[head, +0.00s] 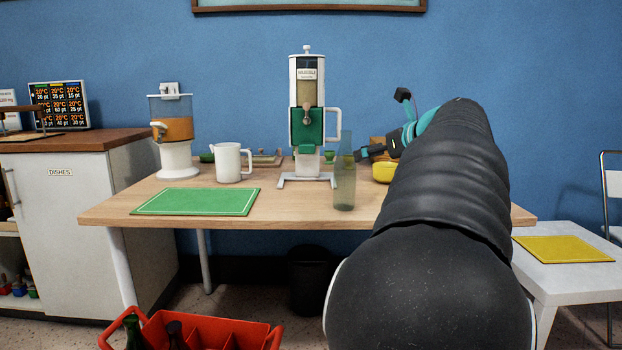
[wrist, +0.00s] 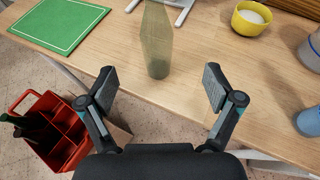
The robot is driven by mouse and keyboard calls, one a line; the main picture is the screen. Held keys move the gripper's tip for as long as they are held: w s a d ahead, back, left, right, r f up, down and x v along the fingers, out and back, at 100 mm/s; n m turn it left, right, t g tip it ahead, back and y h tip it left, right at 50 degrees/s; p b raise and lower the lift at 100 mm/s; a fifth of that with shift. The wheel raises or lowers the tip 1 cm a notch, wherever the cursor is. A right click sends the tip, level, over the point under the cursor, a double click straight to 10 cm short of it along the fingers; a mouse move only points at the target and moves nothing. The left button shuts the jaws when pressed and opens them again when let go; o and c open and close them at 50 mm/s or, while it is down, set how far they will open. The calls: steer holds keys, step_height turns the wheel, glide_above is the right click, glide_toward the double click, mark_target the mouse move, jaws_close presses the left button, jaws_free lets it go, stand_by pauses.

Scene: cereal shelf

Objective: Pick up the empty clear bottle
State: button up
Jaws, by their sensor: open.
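The clear bottle (head: 345,180) is greenish and see-through and stands upright near the table's front edge in the head view. In the wrist view the bottle (wrist: 157,45) is ahead of my gripper (wrist: 160,88), roughly centred between the two fingers but beyond their tips. My gripper is open and empty, with its fingers spread wide and not touching the bottle. In the head view my gripper (head: 368,153) shows small at the right of the bottle, and much of it is hidden by my dark arm.
A muesli dispenser (head: 307,120) stands behind the bottle. A white pitcher (head: 228,162), a juice dispenser (head: 173,135) and a green mat (head: 195,201) are to the left. A yellow bowl (wrist: 251,18) is to the right. A red crate (wrist: 62,130) with dark bottles is on the floor.

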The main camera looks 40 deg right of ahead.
mark_target(351, 165)
steer(key=b+x, duration=0.1)
steer(key=x, duration=0.7)
steer(key=shift+w+d+f, duration=0.1)
steer(key=shift+w+d, duration=0.05)
steer(key=shift+w, duration=0.1)
steer(key=w+f, duration=0.1)
steer(key=w, duration=0.1)
steer(key=w+f+b, duration=0.1)
steer(key=shift+w+f, duration=0.3)
steer(key=shift+w, duration=0.1)
steer(key=shift+w+d, duration=0.15)
steer(key=shift+w, duration=0.25)
steer(key=c, duration=1.3)
steer(key=shift+c, duration=0.7)
steer(key=shift+r, duration=0.1)
